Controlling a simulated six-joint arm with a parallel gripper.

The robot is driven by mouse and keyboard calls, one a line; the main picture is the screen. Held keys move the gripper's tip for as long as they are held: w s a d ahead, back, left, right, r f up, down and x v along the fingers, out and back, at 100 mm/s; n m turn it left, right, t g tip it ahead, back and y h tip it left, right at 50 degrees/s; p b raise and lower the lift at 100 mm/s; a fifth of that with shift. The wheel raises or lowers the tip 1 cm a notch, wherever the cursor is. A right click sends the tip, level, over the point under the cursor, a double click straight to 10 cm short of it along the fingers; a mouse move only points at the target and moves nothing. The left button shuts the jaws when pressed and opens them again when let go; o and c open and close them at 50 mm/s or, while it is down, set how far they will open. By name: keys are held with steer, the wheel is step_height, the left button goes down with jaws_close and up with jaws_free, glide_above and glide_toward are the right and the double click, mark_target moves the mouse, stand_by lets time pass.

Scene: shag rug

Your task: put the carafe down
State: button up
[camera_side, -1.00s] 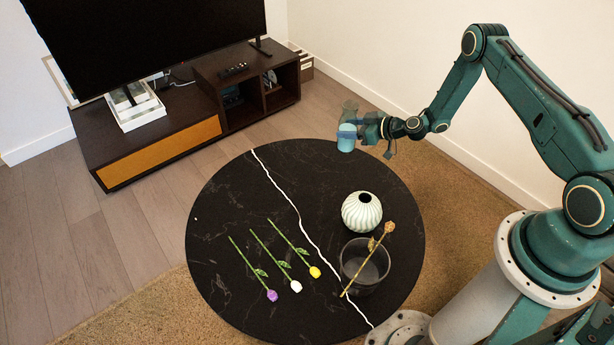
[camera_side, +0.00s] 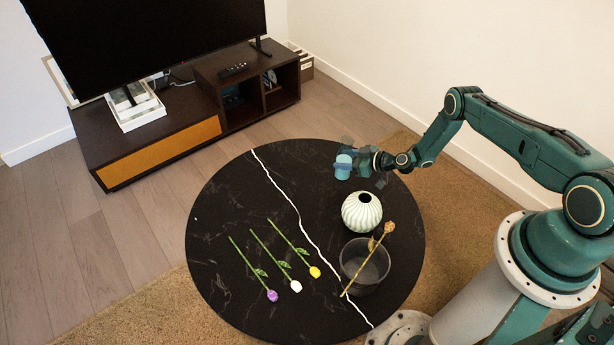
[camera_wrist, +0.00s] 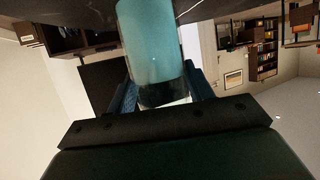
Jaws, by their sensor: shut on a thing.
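The carafe (camera_side: 343,167) is a clear vessel with light blue contents, near the far right edge of the round black table (camera_side: 225,205). My gripper (camera_side: 353,166) is shut on it from the right. In the wrist view the carafe (camera_wrist: 152,50) shows large and blue between the two fingers (camera_wrist: 155,92). It looks close to upright in the side view. I cannot tell whether its base touches the table or is a little above it.
A pale ribbed vase (camera_side: 361,212) stands just in front of the carafe. A clear bin (camera_side: 352,262) with a dried flower (camera_side: 372,252) across it stands nearer. Purple, white (camera_side: 296,286) and yellow tulips lie front left. The table's left and far middle are clear.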

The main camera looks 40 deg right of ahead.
steer(key=shift+f, duration=0.65)
steer(key=shift+f, duration=0.1)
steer(key=shift+f, duration=1.7)
steer(key=shift+f, duration=0.15)
steer(key=o, duration=1.3)
steer(key=shift+v, duration=6)
